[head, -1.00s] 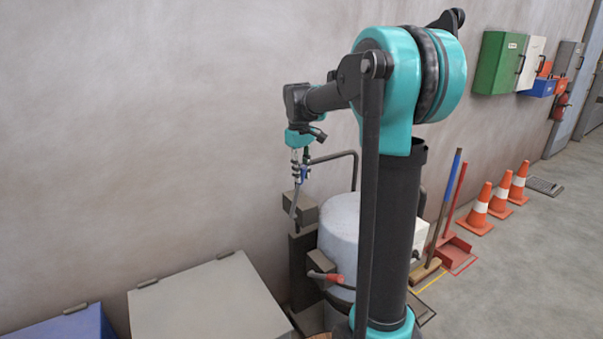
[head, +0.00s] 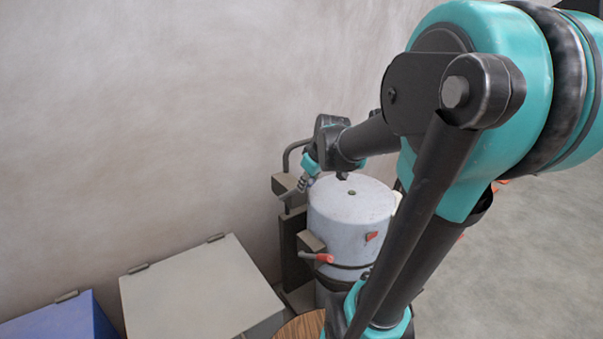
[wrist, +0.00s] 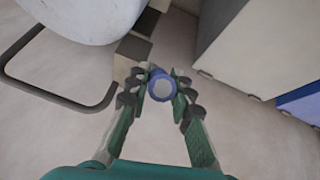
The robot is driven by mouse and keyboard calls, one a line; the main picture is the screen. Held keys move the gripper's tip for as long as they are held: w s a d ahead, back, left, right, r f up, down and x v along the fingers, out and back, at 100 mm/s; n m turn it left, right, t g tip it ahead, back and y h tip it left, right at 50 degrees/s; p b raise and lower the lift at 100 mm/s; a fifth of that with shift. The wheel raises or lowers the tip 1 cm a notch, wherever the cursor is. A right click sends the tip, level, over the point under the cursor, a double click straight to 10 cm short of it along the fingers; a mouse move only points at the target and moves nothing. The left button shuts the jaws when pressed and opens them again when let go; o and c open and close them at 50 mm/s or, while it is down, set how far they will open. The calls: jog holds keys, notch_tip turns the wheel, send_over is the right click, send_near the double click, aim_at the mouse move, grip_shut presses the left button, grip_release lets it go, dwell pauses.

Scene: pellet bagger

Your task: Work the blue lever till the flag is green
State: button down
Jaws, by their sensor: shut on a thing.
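The blue lever's round blue grip (wrist: 161,85) shows end-on, with a pale centre, between the fingers of my gripper (wrist: 160,86) in the wrist view. My gripper (head: 303,184) is shut on this grip. In the head view the lever's grey rod (head: 288,193) slants low from a grey-brown block up to my gripper; the blue grip is mostly hidden there by the fingers. A small red flag (head: 371,236) shows on the side of the pale grey drum (head: 345,205). No green shows on it.
A red-tipped handle (head: 318,257) sticks out low on the drum's front. A bent dark bar (head: 290,150) stands by the wall behind my gripper. A grey-lidded box (head: 200,295) and a blue box (head: 60,320) stand at lower left.

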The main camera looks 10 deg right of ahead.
jog(key=shift+s+d+f+t, duration=0.25)
jog(key=shift+s+f+t, duration=0.3)
jog(key=shift+f, duration=0.2)
jog(key=c, duration=1.3)
grip_release()
jog(key=v, duration=1.2)
jog(key=shift+d, duration=0.15)
jog(key=shift+w, duration=0.1)
